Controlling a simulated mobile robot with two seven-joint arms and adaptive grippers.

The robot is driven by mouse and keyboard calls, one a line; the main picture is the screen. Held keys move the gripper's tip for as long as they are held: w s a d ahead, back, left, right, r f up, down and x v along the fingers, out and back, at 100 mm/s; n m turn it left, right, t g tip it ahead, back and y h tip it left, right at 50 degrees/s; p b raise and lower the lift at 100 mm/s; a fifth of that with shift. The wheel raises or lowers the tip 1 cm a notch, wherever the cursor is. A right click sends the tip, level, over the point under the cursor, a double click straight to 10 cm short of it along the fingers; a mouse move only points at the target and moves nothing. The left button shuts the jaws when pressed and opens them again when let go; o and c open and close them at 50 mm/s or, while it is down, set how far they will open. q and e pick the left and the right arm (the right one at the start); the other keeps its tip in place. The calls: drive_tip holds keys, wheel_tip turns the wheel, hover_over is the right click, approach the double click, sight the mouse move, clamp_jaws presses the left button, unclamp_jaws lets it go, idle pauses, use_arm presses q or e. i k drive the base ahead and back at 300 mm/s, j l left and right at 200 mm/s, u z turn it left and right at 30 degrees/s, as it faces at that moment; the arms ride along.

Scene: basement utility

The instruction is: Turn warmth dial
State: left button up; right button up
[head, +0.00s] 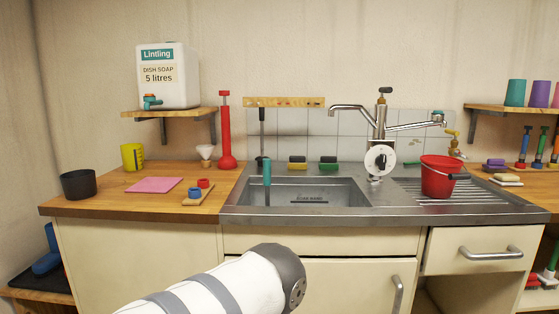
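The warmth dial appears to be the round white disc (372,167) with a darker middle, low on the front of the chrome mixer tap (379,122) behind the sink. Its markings are too small to read. The tap has a spout (348,107) reaching left over the basin and another arm reaching right. A white, grey-banded link of my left arm enters from the bottom left and ends in a dark cap, well below and left of the dial. Neither of my grippers shows, and nothing touches the dial.
A red bucket (438,178) stands on the drainboard (480,194), right of the dial. The sink basin (310,190) lies left of it, with a teal-handled item (267,172) at its left. The space in front of the dial looks clear.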

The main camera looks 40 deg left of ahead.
sight(381, 161)
drive_tip(key=u, duration=0.55)
drive_tip(key=i+l+u, duration=0.1)
drive_tip(key=l, duration=0.25)
drive_tip(key=i+l+u, duration=0.1)
drive_tip(key=i+l, duration=0.15)
drive_tip(key=i+l+u, duration=0.1)
drive_tip(key=l, duration=0.4)
drive_tip(key=i+l+u, duration=0.1)
drive_tip(key=l, duration=0.25)
drive_tip(key=i+l+u, duration=0.1)
drive_tip(key=l, duration=0.3)
drive_tip(key=i+l+u, duration=0.1)
drive_tip(key=l, duration=0.3)
drive_tip(key=i, duration=0.05)
